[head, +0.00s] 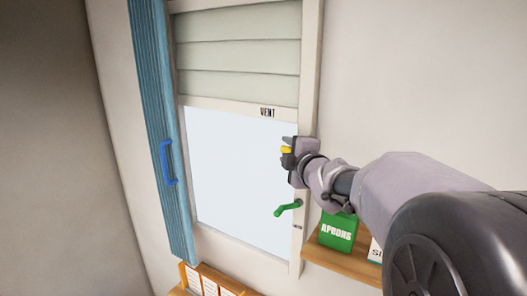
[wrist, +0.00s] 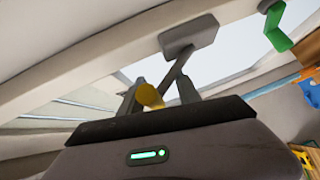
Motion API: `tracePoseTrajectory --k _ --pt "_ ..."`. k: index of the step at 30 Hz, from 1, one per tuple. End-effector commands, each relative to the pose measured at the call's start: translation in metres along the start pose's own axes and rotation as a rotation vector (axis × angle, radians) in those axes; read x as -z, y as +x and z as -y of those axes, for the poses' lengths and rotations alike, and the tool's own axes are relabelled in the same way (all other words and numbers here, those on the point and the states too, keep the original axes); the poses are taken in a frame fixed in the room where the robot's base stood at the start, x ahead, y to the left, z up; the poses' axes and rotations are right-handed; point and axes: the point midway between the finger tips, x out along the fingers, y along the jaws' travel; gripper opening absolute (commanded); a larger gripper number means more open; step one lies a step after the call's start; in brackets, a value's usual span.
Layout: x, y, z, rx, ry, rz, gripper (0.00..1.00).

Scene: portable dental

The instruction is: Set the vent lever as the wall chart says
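The vent lever shows in the wrist view as a grey mounting plate (wrist: 190,35) with a thin grey rod and a yellow knob (wrist: 150,95). In the head view the yellow knob (head: 286,150) is at the window's right frame, below and right of the VENT label (head: 267,112). My gripper (head: 289,156) is at the lever and partly hides it. In the wrist view my gripper (wrist: 159,95) has its fingers apart, with the knob between them. The knob is close to the left finger, with a gap at the right one. The wall chart is not recognisable in either view.
A green crank handle (head: 288,208) is just below my gripper on the window frame. A blue handle (head: 167,162) is on the blue pleated panel at left. A green APRONS box (head: 338,232) stands on a wooden shelf (head: 345,264) under my arm. Papers (head: 210,285) are at the bottom.

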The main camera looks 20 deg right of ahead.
Motion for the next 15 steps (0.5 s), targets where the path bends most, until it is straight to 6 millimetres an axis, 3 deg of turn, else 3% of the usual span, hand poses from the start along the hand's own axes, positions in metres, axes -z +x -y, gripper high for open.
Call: tracePoseTrajectory --k 8,15 --pt "0.001 -0.007 0.000 -0.001 0.001 -0.001 0.40" --pt "0.001 -0.057 -0.001 -0.004 -0.001 0.000 0.40"
